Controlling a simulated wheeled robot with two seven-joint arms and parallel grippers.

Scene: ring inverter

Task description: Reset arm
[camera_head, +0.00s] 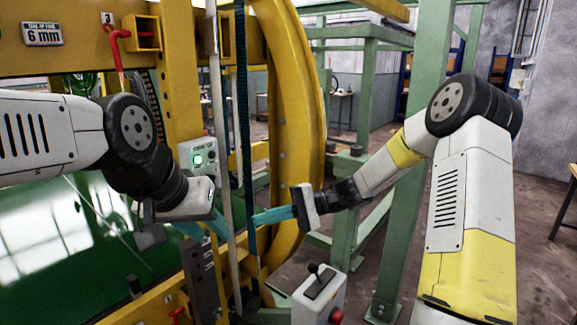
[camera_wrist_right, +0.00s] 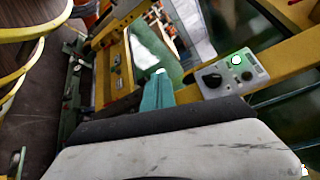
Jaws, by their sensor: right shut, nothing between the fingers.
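My right arm comes in from the right in the head view. Its gripper (camera_head: 270,215) has teal fingers pointing left, close together and empty, near a dark vertical strap and the yellow ring. In the right wrist view the teal fingers (camera_wrist_right: 157,92) also show pressed together with nothing between them. My left arm comes in from the left. Its gripper (camera_head: 205,228) has teal fingers pointing down and right, low in front of the yellow frame. Its fingertips are partly hidden by a pale vertical bar, and I cannot tell how far apart they are.
The large yellow ring (camera_head: 300,120) stands close behind the right gripper. A control box with a lit green button (camera_head: 198,159) is near the left wrist. A joystick box (camera_head: 318,294) stands below the right gripper. A green post (camera_head: 408,190) rises behind my right arm.

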